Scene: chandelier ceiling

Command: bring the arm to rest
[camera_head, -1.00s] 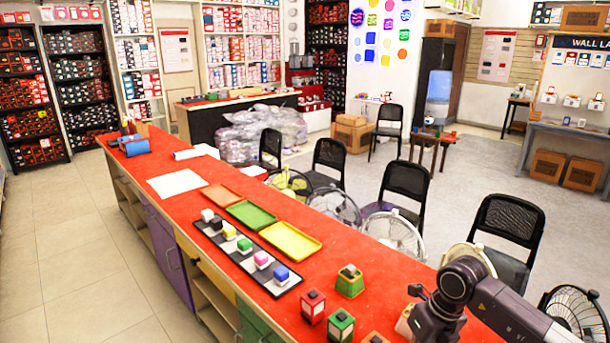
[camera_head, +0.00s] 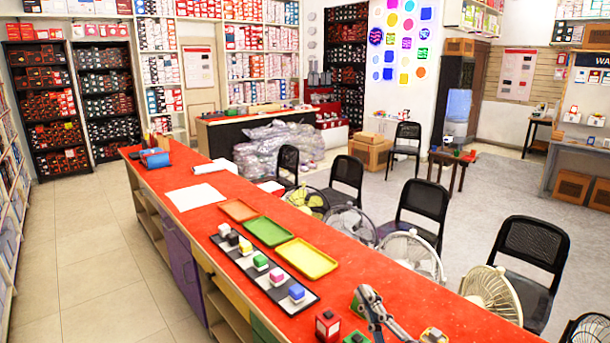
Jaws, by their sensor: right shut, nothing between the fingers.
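My right gripper (camera_head: 368,304) shows at the bottom of the head view, right of centre. It is shut and empty, in front of the red counter top (camera_head: 352,262). I cannot tell how far the gripper is above the counter. The rest of the right arm is mostly out of the frame. My left gripper is not in view.
A black strip (camera_head: 271,293) with several blocks lies on the counter, beside brown (camera_head: 238,210), green (camera_head: 268,231) and yellow (camera_head: 306,258) trays. White paper (camera_head: 193,197) lies farther back. Fans (camera_head: 490,290) and black chairs (camera_head: 420,205) line the right side. Tiled floor at left is clear.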

